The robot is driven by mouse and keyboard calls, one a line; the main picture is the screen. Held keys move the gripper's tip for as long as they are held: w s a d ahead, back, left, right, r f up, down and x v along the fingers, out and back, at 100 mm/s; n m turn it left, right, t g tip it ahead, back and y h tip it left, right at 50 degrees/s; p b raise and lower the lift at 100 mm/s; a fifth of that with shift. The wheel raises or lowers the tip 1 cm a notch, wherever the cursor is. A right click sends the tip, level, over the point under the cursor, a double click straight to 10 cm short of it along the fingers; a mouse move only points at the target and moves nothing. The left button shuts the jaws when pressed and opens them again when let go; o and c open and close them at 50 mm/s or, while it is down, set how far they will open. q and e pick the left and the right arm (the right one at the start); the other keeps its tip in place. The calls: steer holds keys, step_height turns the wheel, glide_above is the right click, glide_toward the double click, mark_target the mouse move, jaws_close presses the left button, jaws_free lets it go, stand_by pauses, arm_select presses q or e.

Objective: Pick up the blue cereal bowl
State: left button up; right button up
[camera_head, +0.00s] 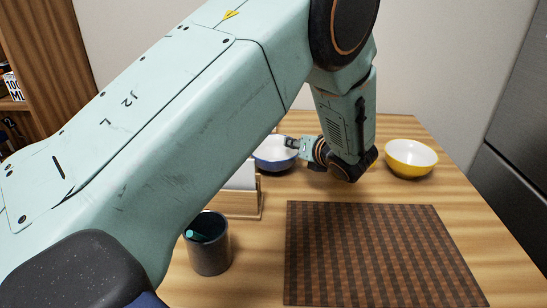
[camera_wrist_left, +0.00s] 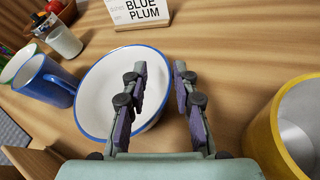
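The blue cereal bowl (camera_head: 272,157) stands upright on the wooden table, blue outside and white inside. My left arm hides part of it in the head view. In the left wrist view the bowl (camera_wrist_left: 97,88) fills the middle left, with its blue rim. My left gripper (camera_wrist_left: 162,70) is open. One finger lies over the bowl's inside and the other beyond its right rim, so the near right rim shows between them. I cannot tell whether they touch the bowl. In the head view the left gripper (camera_head: 293,145) is at the bowl's right side. My right gripper is not in view.
A yellow bowl (camera_head: 411,160) stands to the right. A checked placemat (camera_head: 380,255) lies in front. A dark cup (camera_head: 208,252) and a wooden holder (camera_head: 238,204) stand at left. Beyond the bowl are a blue mug (camera_wrist_left: 42,82), a small jar (camera_wrist_left: 64,42) and a "BLUE PLUM" card (camera_wrist_left: 138,10).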

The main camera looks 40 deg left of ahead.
arm_select(q)
steer(key=shift+w+a+f, duration=0.15)
steer(key=shift+w+f, duration=0.25)
steer(key=shift+f, duration=0.1)
steer(key=shift+c, duration=1.4)
steer(key=shift+r, duration=0.1)
steer(key=shift+c, duration=0.8)
steer(key=shift+s+d+r, duration=0.2)
steer(key=shift+s+r, duration=0.1)
steer(key=shift+s, duration=0.05)
jaws_close()
steer(key=shift+w+a+f, duration=0.1)
steer(key=shift+w+f, duration=0.15)
steer(key=shift+w, duration=0.05)
steer(key=shift+s+r, duration=0.15)
